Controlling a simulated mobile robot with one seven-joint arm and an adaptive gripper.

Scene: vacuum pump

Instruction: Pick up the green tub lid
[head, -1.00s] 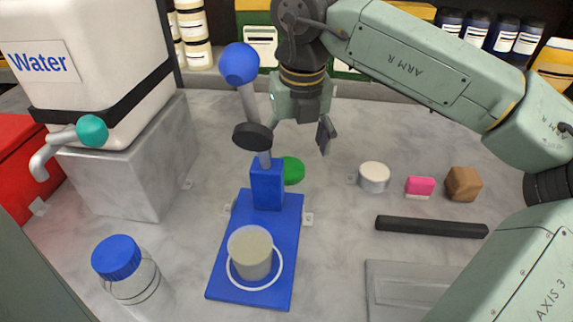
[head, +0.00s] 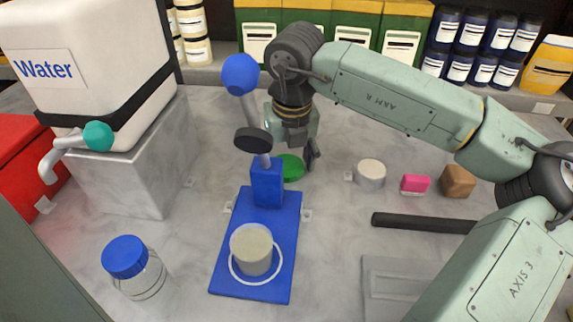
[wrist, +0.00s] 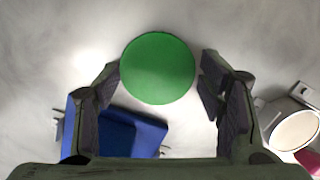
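The green tub lid (head: 291,168) lies on the grey stone-look counter, just behind the blue pump stand, and is partly hidden by the pump's upright in the head view. In the wrist view the round green lid (wrist: 158,68) shows whole, just beyond my fingertips and centred between them. My gripper (wrist: 158,80) is open and empty, with a finger on either side of the lid's near part. In the head view my gripper (head: 290,155) is low above the lid, one finger to its right; the other finger is hidden behind the pump.
The blue pump stand (head: 226,262) with its ball-topped lever (head: 240,70) stands close in front of the lid. A white round tub (head: 370,174), a pink block (head: 415,185) and a brown block (head: 458,181) lie to the right. Counter behind the lid is clear.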

